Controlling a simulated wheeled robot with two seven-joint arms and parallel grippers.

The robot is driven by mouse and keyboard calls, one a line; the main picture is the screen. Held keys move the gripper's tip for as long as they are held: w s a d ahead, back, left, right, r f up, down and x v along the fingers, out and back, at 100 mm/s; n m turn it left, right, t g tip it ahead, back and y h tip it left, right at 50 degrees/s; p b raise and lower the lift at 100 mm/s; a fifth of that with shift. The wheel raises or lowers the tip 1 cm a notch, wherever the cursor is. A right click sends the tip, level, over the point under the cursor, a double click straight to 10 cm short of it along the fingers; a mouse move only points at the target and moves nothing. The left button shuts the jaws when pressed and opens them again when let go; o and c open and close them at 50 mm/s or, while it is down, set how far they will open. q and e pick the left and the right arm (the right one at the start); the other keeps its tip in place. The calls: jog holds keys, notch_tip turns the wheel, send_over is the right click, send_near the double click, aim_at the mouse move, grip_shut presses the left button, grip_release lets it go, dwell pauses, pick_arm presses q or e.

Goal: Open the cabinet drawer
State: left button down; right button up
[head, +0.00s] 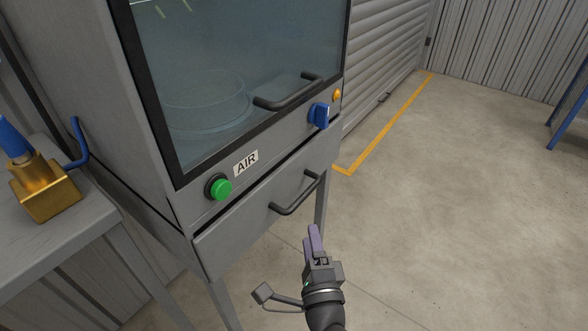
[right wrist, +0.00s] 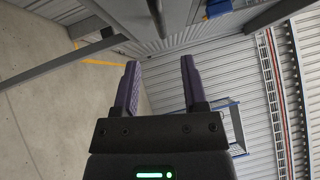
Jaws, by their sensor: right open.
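The grey cabinet drawer (head: 240,222) is below the glass-fronted part of the cabinet. It looks shut, with a dark gap along its top edge. Its dark bar handle (head: 296,196) is on the right part of the drawer front. My right gripper (head: 313,230) is just below and in front of the handle in the head view, apart from it. In the right wrist view its two purple fingers (right wrist: 160,64) are spread with nothing between them. My left gripper is not in view.
The cabinet window has another bar handle (head: 289,92). A green button (head: 220,187) and a blue knob (head: 319,115) stick out above the drawer. A side table (head: 70,226) with a brass block (head: 45,192) stands left.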

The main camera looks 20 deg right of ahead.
aim_at(303, 195)
jog(key=w+b, duration=0.1)
jog(key=w, duration=0.2)
jog(key=w+r+b, duration=0.1)
jog(key=w, duration=0.2)
jog(key=w+d+b, duration=0.1)
jog(key=w, duration=0.2)
jog(key=shift+w+d+r, duration=0.1)
jog(key=shift+w+r, duration=0.05)
jog(key=shift+w, duration=0.25)
jog(key=c, duration=0.7)
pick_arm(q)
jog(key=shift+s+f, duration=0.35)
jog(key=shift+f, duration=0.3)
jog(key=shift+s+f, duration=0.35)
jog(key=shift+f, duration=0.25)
pick_arm(e)
grip_shut()
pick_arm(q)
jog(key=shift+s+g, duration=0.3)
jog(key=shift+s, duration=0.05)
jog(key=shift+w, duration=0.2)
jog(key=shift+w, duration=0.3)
